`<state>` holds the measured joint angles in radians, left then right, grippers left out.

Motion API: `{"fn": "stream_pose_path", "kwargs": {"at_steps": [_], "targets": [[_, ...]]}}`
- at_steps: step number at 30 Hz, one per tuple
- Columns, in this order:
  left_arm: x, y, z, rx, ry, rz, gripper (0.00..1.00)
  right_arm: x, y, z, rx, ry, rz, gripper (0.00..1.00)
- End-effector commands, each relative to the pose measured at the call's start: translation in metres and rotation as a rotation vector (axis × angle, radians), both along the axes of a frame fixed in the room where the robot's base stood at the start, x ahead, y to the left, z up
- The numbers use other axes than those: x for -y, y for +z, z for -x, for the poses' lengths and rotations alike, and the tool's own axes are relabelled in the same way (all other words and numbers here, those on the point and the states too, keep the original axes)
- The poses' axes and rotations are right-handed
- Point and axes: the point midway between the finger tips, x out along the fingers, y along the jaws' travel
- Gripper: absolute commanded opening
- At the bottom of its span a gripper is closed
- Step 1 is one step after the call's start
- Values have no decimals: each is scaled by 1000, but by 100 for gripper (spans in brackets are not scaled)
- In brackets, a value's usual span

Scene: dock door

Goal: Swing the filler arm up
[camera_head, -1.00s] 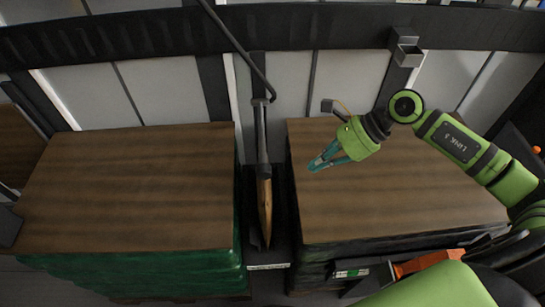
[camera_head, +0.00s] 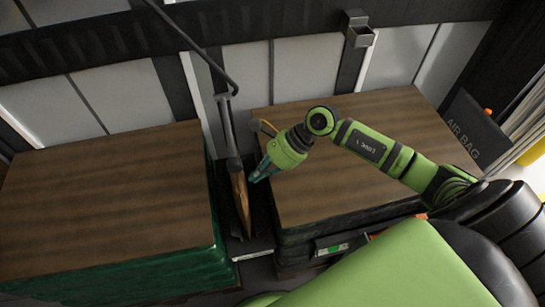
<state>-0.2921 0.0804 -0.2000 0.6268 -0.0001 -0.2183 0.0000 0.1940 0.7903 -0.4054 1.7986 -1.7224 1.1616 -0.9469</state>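A dark, slim filler arm (camera_head: 228,125) hangs from a black hose (camera_head: 190,40) in the gap between two stacks. Below it a narrow brown bag (camera_head: 240,195) stands in the gap. My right gripper (camera_head: 257,174), green with teal fingers, is at the left edge of the right stack, just right of the brown bag. It seems apart from the filler arm, though contact with the bag is hard to judge. The fingers overlap in this view, so their opening is unclear. My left gripper is out of view.
Wood-topped stacks stand left (camera_head: 105,200) and right (camera_head: 345,135) of the narrow gap. A grey bracket (camera_head: 358,33) is on the back wall. A dark panel marked "AIR BAG" (camera_head: 470,130) stands at the right. Both stack tops look clear.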

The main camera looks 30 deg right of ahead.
Motion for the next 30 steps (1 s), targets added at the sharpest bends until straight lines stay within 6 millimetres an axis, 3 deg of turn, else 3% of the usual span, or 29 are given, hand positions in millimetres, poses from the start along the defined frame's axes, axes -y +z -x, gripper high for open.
{"fn": "stream_pose_path", "kwargs": {"at_steps": [1,6,23,30], "targets": [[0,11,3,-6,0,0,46,-3,17,-3,6,0,-1,0],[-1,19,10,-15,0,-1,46,-12,33,-5,3,0,0,0],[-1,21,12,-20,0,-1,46,-14,39,-6,-2,-1,-1,0],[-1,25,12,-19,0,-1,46,-14,50,-6,-47,-2,-13,0]]}}
